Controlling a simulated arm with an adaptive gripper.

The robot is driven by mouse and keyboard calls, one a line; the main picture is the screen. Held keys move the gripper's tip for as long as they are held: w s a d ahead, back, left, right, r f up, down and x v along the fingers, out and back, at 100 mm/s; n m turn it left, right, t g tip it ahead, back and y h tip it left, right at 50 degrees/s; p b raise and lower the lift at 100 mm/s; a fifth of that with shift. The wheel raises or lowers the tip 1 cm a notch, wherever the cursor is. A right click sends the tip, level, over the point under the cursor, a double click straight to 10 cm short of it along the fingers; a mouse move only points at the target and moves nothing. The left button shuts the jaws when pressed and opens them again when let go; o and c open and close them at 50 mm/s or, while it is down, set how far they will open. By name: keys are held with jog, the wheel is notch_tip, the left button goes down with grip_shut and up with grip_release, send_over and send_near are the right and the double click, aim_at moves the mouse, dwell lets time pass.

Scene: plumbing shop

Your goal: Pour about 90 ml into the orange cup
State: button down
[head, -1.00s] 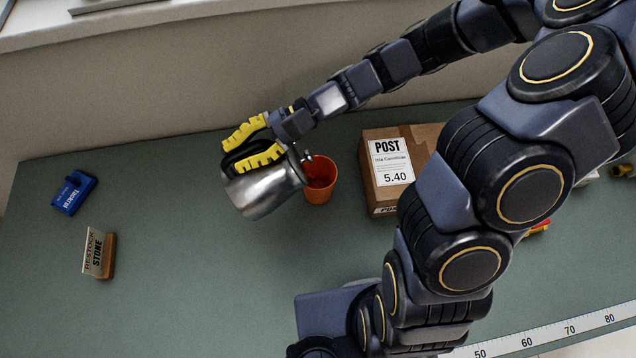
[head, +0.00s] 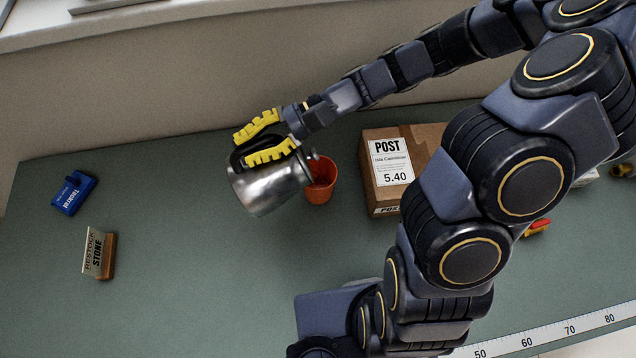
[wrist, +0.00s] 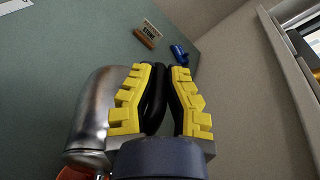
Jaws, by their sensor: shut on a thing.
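A metal jug (head: 268,188) with a black handle hangs from my gripper (head: 264,142), tilted with its mouth side toward the orange cup. My gripper's yellow fingers are shut on the black handle, which also shows between the fingers (wrist: 158,100) in the wrist view. The orange cup (head: 320,186) stands upright on the bench just right of the jug, with the jug's rim beside and above its left edge. In the wrist view the jug (wrist: 98,110) lies left of the fingers and a sliver of the cup (wrist: 75,174) shows at the bottom. No stream or liquid level is clear.
A cardboard box with a POST label (head: 428,142) stands right of the cup. A blue object (head: 74,192) and a small sign on a wooden block (head: 106,258) lie at left. The green bench (head: 200,290) is clear in front. A wall runs behind.

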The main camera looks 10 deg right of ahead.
aim_at(233, 162)
jog(key=shift+d+r, duration=0.15)
jog(key=shift+d, duration=0.15)
jog(key=a+f+h, duration=0.1)
jog(key=s+a+f+h, duration=0.1)
jog(key=a, duration=0.1)
jog(key=a+f+h, duration=0.1)
jog(key=a, duration=0.1)
jog(key=shift+s+a+f+t, duration=0.15)
jog(key=shift+f+t, duration=0.1)
jog(key=shift+t, duration=0.15)
jog(key=shift+s+a+f+t+h+b, duration=0.15)
jog(key=shift+a+f+h+b, duration=0.1)
jog(key=shift+a+f+h, duration=0.4)
jog(key=shift+a+f+t+h+b, duration=0.15)
jog(key=shift+a+f+h+b, duration=0.15)
jog(key=shift+f+h, duration=0.5)
jog(key=shift+a, duration=0.1)
